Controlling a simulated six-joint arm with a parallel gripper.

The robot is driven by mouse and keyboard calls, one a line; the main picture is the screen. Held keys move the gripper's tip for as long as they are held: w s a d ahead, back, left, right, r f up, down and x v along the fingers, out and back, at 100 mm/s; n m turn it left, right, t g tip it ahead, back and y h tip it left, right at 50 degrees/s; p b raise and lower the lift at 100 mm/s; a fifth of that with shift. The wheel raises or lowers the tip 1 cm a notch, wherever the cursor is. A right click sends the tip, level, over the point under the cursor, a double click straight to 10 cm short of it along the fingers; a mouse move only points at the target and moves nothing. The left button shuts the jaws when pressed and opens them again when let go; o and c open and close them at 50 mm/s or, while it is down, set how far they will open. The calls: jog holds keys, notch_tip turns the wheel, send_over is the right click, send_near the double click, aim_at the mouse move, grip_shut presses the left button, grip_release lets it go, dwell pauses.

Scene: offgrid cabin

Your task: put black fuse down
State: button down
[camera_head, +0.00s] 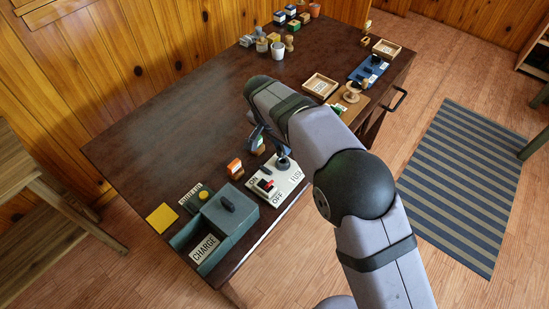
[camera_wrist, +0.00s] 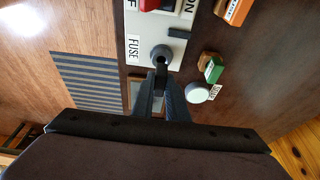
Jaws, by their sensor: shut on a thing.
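The white switch panel (camera_head: 292,184) lies near the table's front edge, with a red switch and ON, OFF and FUSE lettering; it also shows at the top of the wrist view (camera_wrist: 134,25). A round grey socket (camera_wrist: 154,52) with a dark centre is on the panel. My gripper (camera_wrist: 160,76) is shut on the black fuse, right at the socket's near side. The fuse is mostly hidden between the dark fingers, and I cannot tell whether its end is inside the socket. In the head view the arm covers part of the gripper.
A grey box (camera_head: 228,217) marked CHARGE and an orange-topped block (camera_head: 235,168) stand left of the panel. A green-topped block (camera_wrist: 214,69) and a white round piece (camera_wrist: 197,93) are close to the fingers. A wooden tray (camera_head: 320,87) lies farther back. The table's left middle is clear.

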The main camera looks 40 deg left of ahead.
jog(key=s+a+r+n+g+y+b, duration=0.15)
jog(key=s+a+n, duration=0.35)
jog(key=s, duration=0.6)
jog(key=s+a+r+n+g+y+b, duration=0.1)
jog(key=s+a+r+n+b, duration=0.15)
jog(key=s+n, duration=0.7)
jog(key=s+a+r+n+g+y+b, duration=0.15)
jog(key=s+a+n, duration=0.25)
jog(key=s, duration=1)
jog(key=shift+m+t+h, duration=0.25)
jog(key=shift+t+h, duration=0.05)
jog(key=shift+w+a+f+b, duration=0.1)
jog(key=shift+f+b, duration=0.1)
jog(key=shift+f, duration=2.4)
jog(key=shift+a+f+b, duration=0.1)
jog(key=shift+f+b, duration=0.1)
jog(key=shift+f, duration=2.4)
jog(key=shift+f, duration=0.25)
jog(key=c, duration=1.7)
grip_release()
jog(key=shift+c, duration=0.2)
jog(key=shift+r, duration=0.15)
jog(key=shift+d+r, duration=0.1)
jog(key=shift+r, duration=0.35)
jog(key=v, duration=1.1)
